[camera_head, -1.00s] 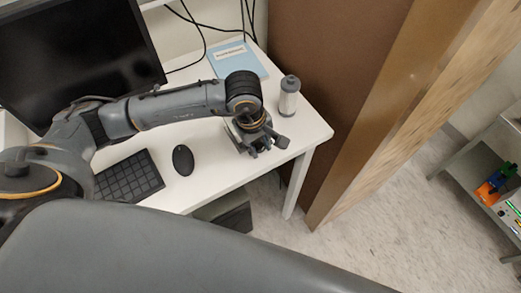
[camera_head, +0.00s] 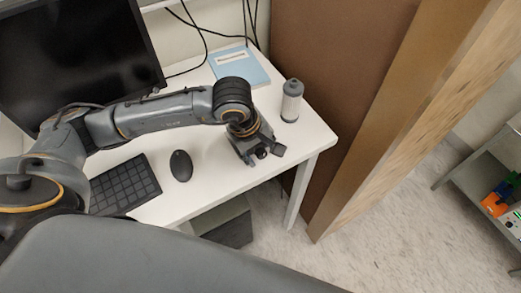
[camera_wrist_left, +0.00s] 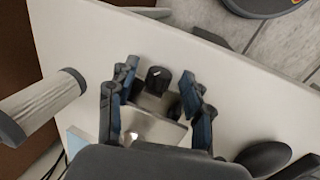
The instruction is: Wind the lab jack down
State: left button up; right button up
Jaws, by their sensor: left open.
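The lab jack (camera_wrist_left: 152,124) stands on the white desk near its front right corner. My left gripper (camera_wrist_left: 158,74) is open, one finger on each side of the knob, with gaps visible on both sides. In the head view the left gripper (camera_head: 259,146) is over the jack (camera_head: 240,147) and hides much of it. The jack's height is hard to judge. My right gripper is not in view.
A grey-white cylinder (camera_head: 291,101) stands close beside the jack. A blue booklet (camera_head: 238,66), mouse (camera_head: 181,165), keyboard (camera_head: 124,185) and monitor (camera_head: 75,55) are also on the desk (camera_head: 210,186). A brown partition (camera_head: 340,80) rises past the desk's right end.

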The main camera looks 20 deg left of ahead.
pick_arm(q)
jog(key=v, duration=1.2)
